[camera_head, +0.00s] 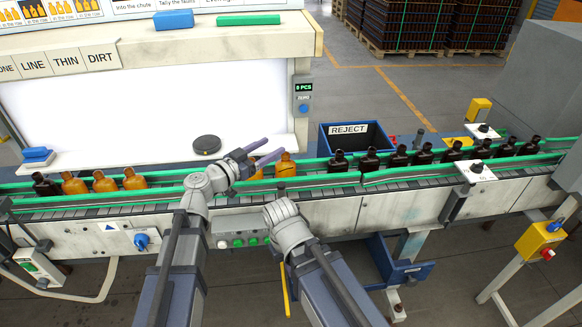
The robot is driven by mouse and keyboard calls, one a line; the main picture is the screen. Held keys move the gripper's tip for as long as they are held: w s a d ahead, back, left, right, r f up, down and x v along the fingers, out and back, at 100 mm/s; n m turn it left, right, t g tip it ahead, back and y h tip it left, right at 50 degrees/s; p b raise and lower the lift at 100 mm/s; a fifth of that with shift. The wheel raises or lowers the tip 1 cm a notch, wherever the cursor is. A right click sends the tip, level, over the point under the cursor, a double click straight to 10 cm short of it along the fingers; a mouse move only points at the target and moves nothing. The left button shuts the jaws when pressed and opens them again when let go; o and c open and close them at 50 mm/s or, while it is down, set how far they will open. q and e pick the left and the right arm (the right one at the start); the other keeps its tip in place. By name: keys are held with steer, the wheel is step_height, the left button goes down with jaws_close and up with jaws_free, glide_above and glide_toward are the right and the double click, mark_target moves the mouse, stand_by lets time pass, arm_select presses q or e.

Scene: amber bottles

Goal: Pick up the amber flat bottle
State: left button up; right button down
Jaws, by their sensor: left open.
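Several amber bottles stand on the conveyor between green rails. One amber bottle (286,166) is just right of my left gripper (276,149), and another is partly hidden behind the gripper. Three more amber bottles, a left one (74,184), a middle one (104,182) and a right one (133,180), stand farther left. I cannot tell for sure which one is the flat bottle. My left gripper is open, its two purple-grey fingers pointing right, above the belt, with nothing seen between them. My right gripper (281,207) is low in front of the conveyor; its fingers do not show clearly.
Dark bottles (368,160) line the belt to the right, and one stands at the far left. A blue REJECT bin (355,140) sits behind the belt. A lit white panel (110,115) with a dark round disc (207,144) is behind the left part. Green rails (340,178) edge the belt.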

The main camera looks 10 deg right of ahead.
arm_select(q)
steer(key=b, duration=0.8)
glide_toward(282, 158)
steer(key=x, duration=0.4)
steer(key=shift+f, duration=0.2)
steer(key=shift+x, duration=3.8)
steer(key=shift+r, duration=0.15)
steer(key=shift+c, duration=0.2)
jaws_close()
